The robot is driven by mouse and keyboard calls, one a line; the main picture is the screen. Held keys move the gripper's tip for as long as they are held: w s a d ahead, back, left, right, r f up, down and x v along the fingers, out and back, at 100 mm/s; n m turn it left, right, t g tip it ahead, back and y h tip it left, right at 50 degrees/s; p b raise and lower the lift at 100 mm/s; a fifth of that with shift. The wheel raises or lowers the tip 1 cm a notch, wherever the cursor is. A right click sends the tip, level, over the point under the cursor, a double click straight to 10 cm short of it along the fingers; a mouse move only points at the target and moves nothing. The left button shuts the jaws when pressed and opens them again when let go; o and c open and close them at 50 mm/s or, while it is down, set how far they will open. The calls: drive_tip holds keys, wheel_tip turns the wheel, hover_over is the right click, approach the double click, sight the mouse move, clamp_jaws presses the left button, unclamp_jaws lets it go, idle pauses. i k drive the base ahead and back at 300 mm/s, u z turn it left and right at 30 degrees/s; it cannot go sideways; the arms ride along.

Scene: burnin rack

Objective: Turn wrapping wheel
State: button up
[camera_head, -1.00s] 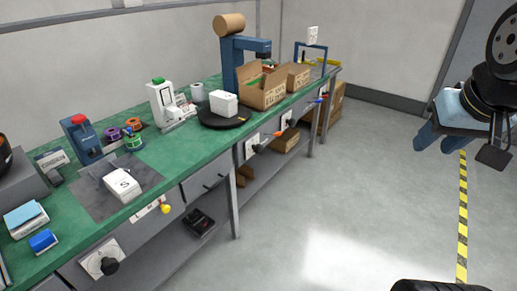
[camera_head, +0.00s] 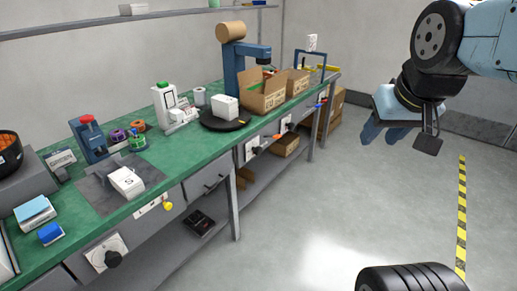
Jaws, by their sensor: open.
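A wrapping stand with a blue column (camera_head: 231,72) and a brown roll (camera_head: 230,32) on top stands on the green bench. A black turntable (camera_head: 212,122) lies at its foot, with a white box (camera_head: 225,107) on it. On the bench front below it, a white plate (camera_head: 249,151) carries a dark hub with an orange-ended crank handle (camera_head: 275,138). I cannot tell for sure which part is the wrapping wheel. My gripper (camera_head: 384,134), with blue fingers, is open and empty, high over the floor to the right of the bench, apart from everything.
Open cardboard boxes (camera_head: 263,99) stand right of the turntable. Other controls on the bench front include a black knob (camera_head: 112,258) and a yellow knob (camera_head: 168,206). A lower shelf (camera_head: 210,239) holds a dark item.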

sight(257, 151)
drive_tip(key=u, duration=0.1)
drive_tip(key=i, duration=1)
drive_tip(key=z, duration=0.1)
